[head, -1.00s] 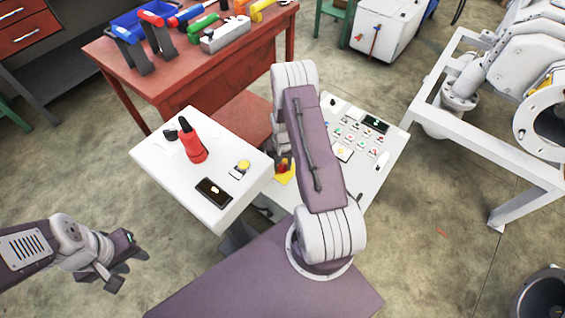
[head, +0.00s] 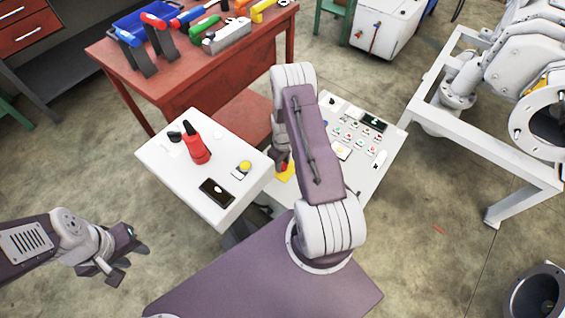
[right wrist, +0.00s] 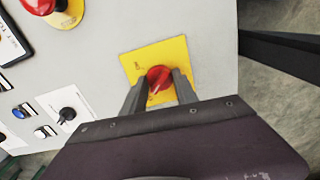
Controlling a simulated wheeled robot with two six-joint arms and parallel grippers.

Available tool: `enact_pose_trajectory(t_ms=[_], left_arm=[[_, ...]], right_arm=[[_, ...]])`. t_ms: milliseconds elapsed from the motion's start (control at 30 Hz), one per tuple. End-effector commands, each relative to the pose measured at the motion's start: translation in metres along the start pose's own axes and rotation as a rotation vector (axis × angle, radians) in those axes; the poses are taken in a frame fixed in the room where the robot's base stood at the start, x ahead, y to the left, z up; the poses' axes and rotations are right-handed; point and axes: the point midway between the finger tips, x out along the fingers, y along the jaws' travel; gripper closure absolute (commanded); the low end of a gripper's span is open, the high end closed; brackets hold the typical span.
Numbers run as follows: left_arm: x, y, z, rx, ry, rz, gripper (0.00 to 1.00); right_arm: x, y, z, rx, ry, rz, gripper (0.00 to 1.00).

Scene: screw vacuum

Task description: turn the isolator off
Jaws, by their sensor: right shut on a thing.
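The isolator is a red knob (right wrist: 159,78) on a yellow plate (right wrist: 178,52), set in a pale panel. My right gripper (right wrist: 160,86) is shut on the red knob, with one dark finger on each side. A short pale mark shows on the knob, slanted. In the head view, my right arm hides much of this spot, and part of the yellow plate (head: 287,174) shows beside the right gripper (head: 281,164). My left gripper (head: 128,264) is open and empty, above the floor at the lower left.
The panel (right wrist: 95,60) also bears a red mushroom button (right wrist: 42,4), a black rotary switch (right wrist: 67,114) and a blue button (right wrist: 20,112). A red bench (head: 190,80) with tools stands behind.

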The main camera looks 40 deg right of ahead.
Motion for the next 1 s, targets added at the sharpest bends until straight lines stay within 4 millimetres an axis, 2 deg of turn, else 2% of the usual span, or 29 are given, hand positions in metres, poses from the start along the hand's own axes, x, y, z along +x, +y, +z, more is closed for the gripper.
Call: enact_pose_trajectory(t_ms=[300,733,767,833,1000], left_arm=[[-0.0021,0.0000,-0.0002,0.000,0.000,0.000,0.64],[-0.0021,0.0000,-0.0002,0.000,0.000,0.000,0.64],[-0.0021,0.0000,-0.0002,0.000,0.000,0.000,0.64],[-0.0021,0.0000,-0.0002,0.000,0.000,0.000,0.64],[-0.0021,0.0001,-0.0002,0.000,0.000,0.000,0.64]], right_arm=[[-0.0002,0.0001,-0.0001,-0.074,0.000,0.000,1.00],[-0.0001,0.0002,-0.0002,-0.083,0.000,0.001,1.00],[-0.0001,0.0001,-0.0002,-0.083,0.000,0.001,0.62],[-0.0001,0.0001,-0.0002,-0.082,0.000,0.000,0.43],[-0.0001,0.0001,-0.0001,-0.081,0.000,0.000,0.43]])
